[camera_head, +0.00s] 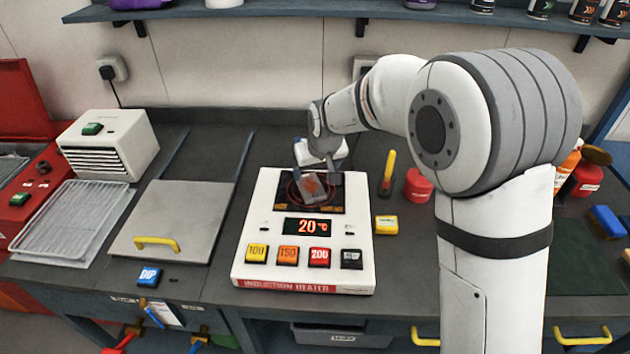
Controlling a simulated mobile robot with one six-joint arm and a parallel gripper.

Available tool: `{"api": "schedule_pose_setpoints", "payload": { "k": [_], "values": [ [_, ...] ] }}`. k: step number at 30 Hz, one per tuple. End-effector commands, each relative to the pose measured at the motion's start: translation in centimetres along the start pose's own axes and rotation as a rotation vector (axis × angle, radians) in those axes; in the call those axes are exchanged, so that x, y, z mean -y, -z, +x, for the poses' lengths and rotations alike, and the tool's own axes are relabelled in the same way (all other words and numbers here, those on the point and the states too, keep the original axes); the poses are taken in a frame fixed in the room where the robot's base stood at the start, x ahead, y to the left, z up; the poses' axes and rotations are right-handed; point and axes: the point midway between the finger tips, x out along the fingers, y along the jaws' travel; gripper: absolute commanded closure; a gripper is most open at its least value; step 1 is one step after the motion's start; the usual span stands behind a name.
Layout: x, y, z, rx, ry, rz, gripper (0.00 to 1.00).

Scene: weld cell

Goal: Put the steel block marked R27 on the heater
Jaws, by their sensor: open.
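The induction heater (303,285) is a white unit on the dark bench, with a black top plate (335,206), a red display reading 20 °C and a row of buttons. A grey steel block (311,188) with a reddish patch is at the black plate, within the ring marking. Its marking is too small to read, so I cannot tell if it says R27. My gripper (318,175) is directly over the plate, fingers pointing down around or beside the block. It is open. The gripper partly hides the block's far side, and I cannot tell whether a finger touches it.
A flat metal cover with a yellow handle (157,243), a wire rack (75,215) and a white vented box (110,145) stand left. A yellow block (386,225), a yellow-and-black tool (388,172) and a red container (418,186) stand right of the heater. A shelf runs above.

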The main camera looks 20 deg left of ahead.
Motion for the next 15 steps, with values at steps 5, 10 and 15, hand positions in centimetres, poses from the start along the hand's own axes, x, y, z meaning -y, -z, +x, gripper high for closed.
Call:
{"api": "schedule_pose_setpoints", "payload": {
  "k": [5,10,15],
  "values": [
    [0.0,0.0,-2.7,-0.002,0.0,0.0,0.24],
    [-0.1,0.0,-3.7,0.0,0.0,0.001,0.24],
    [-0.1,-0.1,-3.9,0.001,-0.001,0.001,0.24]
  ]
}}
